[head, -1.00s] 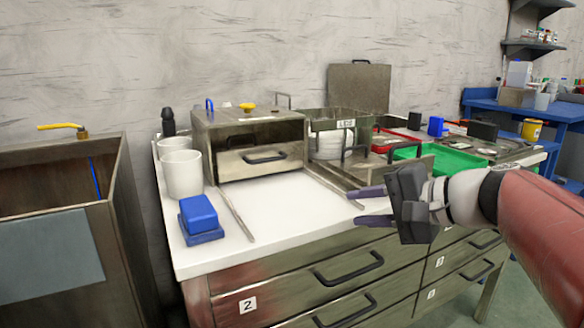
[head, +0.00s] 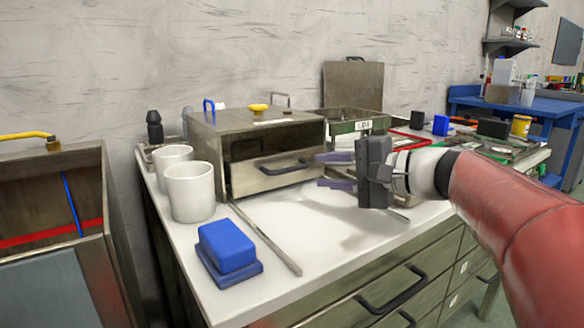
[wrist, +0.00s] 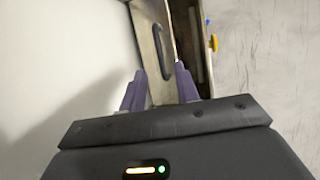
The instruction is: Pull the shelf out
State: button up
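The shelf (head: 256,180) is a metal drawer-like front with a dark handle (head: 284,168), set in the open front of a metal box (head: 213,134) on the white worktop. Its front stands at the box's opening, with a dark gap above it. My gripper (head: 321,170) is open and empty, just right of the handle, with its purple fingers pointing left towards it. In the wrist view the shelf front (wrist: 145,12) and its handle (wrist: 158,50) lie ahead of the spread fingers (wrist: 160,80). The fingers appear apart from the handle.
Two white cups (head: 190,192) stand left of the box. A blue block-like object (head: 228,246) and a metal rod (head: 264,240) lie on the worktop (head: 310,222) in front. A metal basket (head: 345,123) and trays stand behind my gripper. The worktop below my gripper is mostly clear.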

aim_at(294, 170)
jog(key=x, duration=0.6)
jog(key=shift+a, duration=0.1)
grip_shut()
